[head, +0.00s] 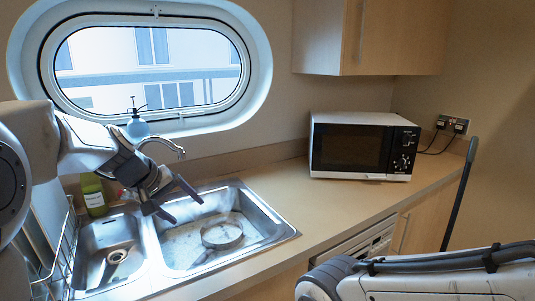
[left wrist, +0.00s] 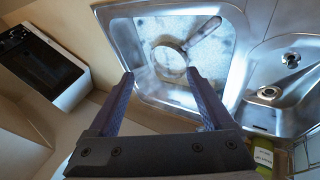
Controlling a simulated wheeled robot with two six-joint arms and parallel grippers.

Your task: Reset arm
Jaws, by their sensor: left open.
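My left gripper (head: 187,211) is open and empty above the steel double sink, its fingers angled down over the large basin (head: 180,252). In the left wrist view its two fingers (left wrist: 160,74) stand wide apart with nothing between them. A round metal pan or sieve (head: 222,232) lies in the large basin, below and apart from the fingers. It also shows in the left wrist view with its handle (left wrist: 205,29). My right arm comes in at the lower right of the head view; its gripper is out of frame.
A white microwave (head: 352,147) stands on the counter (head: 300,205), which is clear in front of it. A green bottle (head: 94,196) and a dish rack (head: 62,262) are left of the sink. A faucet (head: 165,143) and a blue spray bottle (head: 137,127) are behind it.

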